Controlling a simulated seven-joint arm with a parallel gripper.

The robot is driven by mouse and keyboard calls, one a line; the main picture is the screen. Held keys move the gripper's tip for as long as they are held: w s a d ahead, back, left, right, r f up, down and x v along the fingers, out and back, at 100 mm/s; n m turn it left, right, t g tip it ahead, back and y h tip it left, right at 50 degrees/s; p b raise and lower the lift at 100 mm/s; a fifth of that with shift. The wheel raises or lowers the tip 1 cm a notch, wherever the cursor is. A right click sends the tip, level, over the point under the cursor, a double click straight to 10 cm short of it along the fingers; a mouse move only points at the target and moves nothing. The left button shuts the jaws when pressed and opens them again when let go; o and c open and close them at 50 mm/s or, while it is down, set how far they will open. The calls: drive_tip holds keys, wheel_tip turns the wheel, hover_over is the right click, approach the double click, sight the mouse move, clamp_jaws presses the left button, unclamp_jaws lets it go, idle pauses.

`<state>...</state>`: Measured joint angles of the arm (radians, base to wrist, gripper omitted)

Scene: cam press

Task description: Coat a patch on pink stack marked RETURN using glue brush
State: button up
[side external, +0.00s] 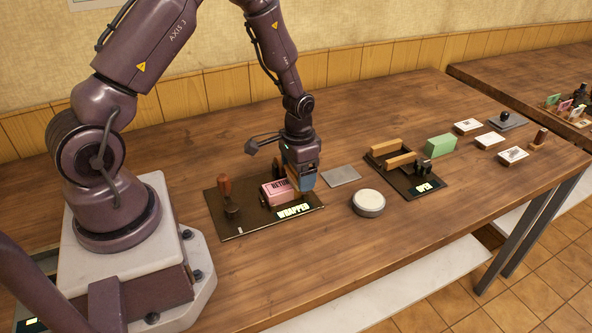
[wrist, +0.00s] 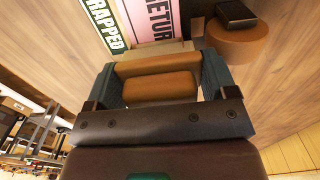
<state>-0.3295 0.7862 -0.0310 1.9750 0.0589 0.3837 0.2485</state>
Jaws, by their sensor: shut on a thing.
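The pink stack (side external: 272,196) marked RETURN lies on a dark mat with a WRAPPED sign (side external: 293,210). It also shows at the top of the wrist view (wrist: 151,18), partly cut off. My gripper (side external: 304,183) is low at the stack's right end. In the wrist view my gripper (wrist: 160,80) is shut on a tan wooden piece (wrist: 160,87), which appears to be the glue brush's handle. A pale band (wrist: 152,53) lies between this piece and the stack; I cannot tell whether it is bristles or touches the stack.
A red-handled tool (side external: 226,195) stands on the mat's left. A round pale-topped container (side external: 368,202) and grey plate (side external: 341,175) are to the right. Beyond are an OPEN tray (side external: 424,188), green block (side external: 441,145) and several white cards. The front table middle is clear.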

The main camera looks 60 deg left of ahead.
sight(285, 185)
drive_tip(key=shift+s, duration=1.6)
wheel_tip(285, 185, up, 8)
drive_tip(key=shift+w+d+r, duration=0.1)
drive_tip(key=shift+w+r, duration=0.05)
